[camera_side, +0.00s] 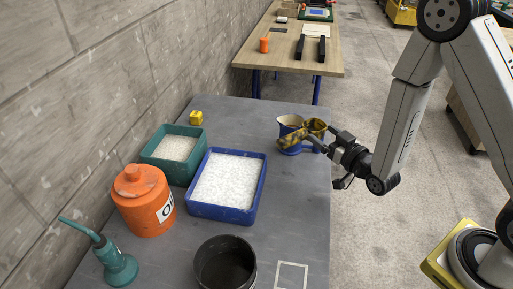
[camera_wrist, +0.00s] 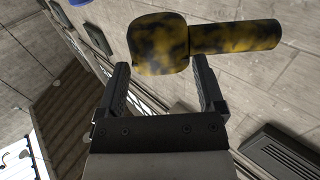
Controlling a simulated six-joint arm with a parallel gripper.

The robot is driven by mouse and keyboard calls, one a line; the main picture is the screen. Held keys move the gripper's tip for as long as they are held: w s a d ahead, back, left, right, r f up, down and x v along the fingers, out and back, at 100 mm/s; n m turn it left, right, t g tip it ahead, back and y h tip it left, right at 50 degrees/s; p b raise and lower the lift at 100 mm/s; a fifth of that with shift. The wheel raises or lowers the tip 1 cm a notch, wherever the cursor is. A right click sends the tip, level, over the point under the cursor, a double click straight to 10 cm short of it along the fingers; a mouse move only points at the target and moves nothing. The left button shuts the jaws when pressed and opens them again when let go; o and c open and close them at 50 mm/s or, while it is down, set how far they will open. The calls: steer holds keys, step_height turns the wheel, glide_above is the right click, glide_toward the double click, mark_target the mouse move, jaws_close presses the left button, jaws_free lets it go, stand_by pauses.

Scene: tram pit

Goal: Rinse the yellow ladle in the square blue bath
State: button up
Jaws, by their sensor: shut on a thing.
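The yellow ladle (camera_side: 292,139) is smeared with dark patches. My gripper (camera_side: 318,146) is shut on it and holds it up near the far right of the grey table, in front of a blue jug (camera_side: 288,124). In the wrist view the ladle (camera_wrist: 158,44) shows beyond the fingertips (camera_wrist: 162,80), its thick part at left and its thinner part pointing right. The exact contact is hard to make out. The square blue bath (camera_side: 222,213), filled with white grains, stands mid-table, left of and nearer than my gripper.
A teal tray (camera_side: 150,156) of white grains stands behind the bath. An orange canister (camera_side: 143,205), a teal oil can (camera_side: 118,268) and a black round pot (camera_side: 224,243) stand nearer. A yellow block (camera_side: 195,118) sits at the back. A white outlined square (camera_side: 291,275) marks the front right.

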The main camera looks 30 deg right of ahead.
steer(key=shift+s+f, duration=1.1)
steer(key=shift+f, duration=0.15)
steer(key=shift+a, duration=0.1)
steer(key=s+a+n+g+y, duration=0.5)
steer(key=a+n+y, duration=0.4)
steer(key=y, duration=0.3)
steer(key=shift+s+a+r+y, duration=0.2)
steer(key=shift+s+r+y, duration=0.1)
steer(key=shift+y, duration=0.1)
steer(key=shift+f, duration=0.1)
steer(key=shift+w+f, duration=0.1)
steer(key=shift+f, duration=2.75)
